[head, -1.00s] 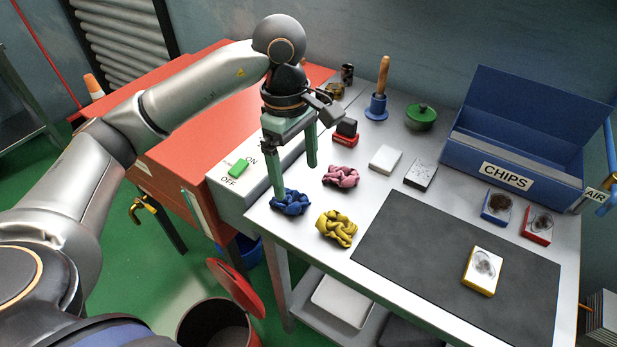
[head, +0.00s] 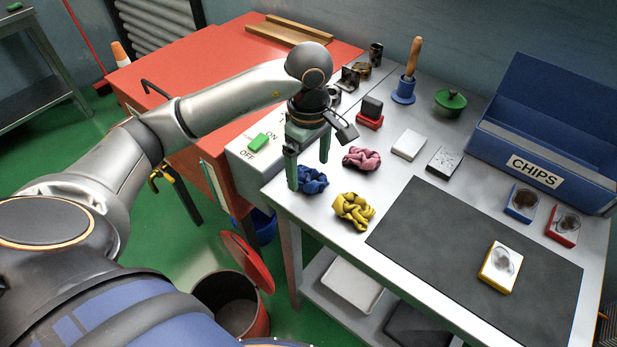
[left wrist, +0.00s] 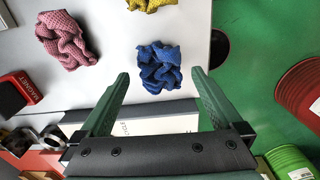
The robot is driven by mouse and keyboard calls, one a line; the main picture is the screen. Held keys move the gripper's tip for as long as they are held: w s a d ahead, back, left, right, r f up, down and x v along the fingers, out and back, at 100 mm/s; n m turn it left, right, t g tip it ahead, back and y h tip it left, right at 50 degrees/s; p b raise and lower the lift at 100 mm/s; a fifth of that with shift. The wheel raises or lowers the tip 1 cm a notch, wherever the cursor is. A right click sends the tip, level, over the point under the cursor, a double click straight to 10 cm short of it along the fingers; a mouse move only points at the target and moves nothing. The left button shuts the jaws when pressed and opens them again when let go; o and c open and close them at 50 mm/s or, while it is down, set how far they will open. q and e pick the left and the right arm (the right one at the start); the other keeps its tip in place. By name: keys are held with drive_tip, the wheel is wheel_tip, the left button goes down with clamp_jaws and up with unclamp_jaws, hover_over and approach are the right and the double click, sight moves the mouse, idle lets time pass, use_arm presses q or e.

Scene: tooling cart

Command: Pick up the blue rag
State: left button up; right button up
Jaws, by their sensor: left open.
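The blue rag (head: 312,180) lies crumpled on the grey table near its left corner. It also shows in the left wrist view (left wrist: 159,68), just beyond the fingertips and between their lines. My left gripper (head: 308,174) is open and empty, pointing down above the table at the rag. In the left wrist view its two green fingers (left wrist: 160,80) stand apart with nothing between them. One finger covers part of the rag's left side in the head view. My right gripper is not in view.
A pink rag (head: 361,159) and a yellow rag (head: 353,210) lie close to the blue one. The switch box (head: 250,155) with a green switch adjoins the table on the left. An open bin (head: 232,304) stands on the floor below.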

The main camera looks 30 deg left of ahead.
use_arm(q)
drive_tip(key=shift+f, duration=1.3)
drive_tip(key=c, duration=1.3)
